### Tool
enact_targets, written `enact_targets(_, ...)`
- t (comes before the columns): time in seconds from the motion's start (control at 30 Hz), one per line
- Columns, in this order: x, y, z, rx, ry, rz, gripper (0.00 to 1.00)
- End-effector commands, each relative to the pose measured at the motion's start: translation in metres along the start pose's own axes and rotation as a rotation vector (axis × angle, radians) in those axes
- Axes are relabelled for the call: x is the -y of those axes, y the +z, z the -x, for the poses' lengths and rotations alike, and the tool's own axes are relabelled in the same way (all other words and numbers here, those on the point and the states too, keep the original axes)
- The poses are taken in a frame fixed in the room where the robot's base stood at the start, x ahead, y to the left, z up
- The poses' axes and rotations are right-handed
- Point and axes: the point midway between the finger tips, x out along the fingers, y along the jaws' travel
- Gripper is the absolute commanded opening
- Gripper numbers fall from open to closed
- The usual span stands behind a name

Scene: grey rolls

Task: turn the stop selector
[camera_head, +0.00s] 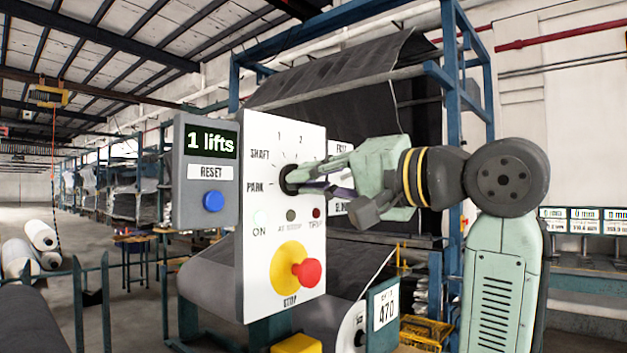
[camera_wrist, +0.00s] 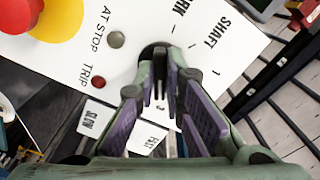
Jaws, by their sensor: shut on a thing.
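The stop selector (camera_head: 285,179) is a round black knob on the white panel (camera_head: 262,135), with marks around it reading PARK, SHAFT, 1 and 2. My gripper (camera_head: 299,182) reaches it from the right, with its fingertips at the knob. In the wrist view the selector (camera_wrist: 147,51) shows as a black disc with a grip part between the fingers. My gripper (camera_wrist: 164,82) is shut on it there, one purple-padded finger on each side. The fingers hide much of the knob, so I cannot tell which mark it points to.
A grey box left of the panel has a display (camera_head: 210,141) reading "1 lifts" and a blue RESET button (camera_head: 213,201). Below the selector are the ON lamp (camera_head: 260,217), glowing pale, and a red STOP button (camera_head: 307,272) on yellow. FAST and SLOW labels are partly hidden behind my gripper.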

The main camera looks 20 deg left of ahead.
Motion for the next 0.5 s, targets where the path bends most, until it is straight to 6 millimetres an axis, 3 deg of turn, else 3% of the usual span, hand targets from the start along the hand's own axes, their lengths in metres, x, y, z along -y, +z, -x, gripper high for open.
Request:
enact_targets(0.1, 0.0, -0.0002, 0.0001, -0.001, 0.0, 0.0, 0.0)
enact_targets(0.13, 0.0, -0.0002, 0.0001, -0.001, 0.0, 0.0, 0.12)
enact_targets(0.4, 0.0, -0.0001, 0.0001, 0.0, 0.0, 0.001, 0.3)
enact_targets(0.5, 0.0, -0.0001, 0.0001, 0.0, 0.0, 0.001, 0.3)
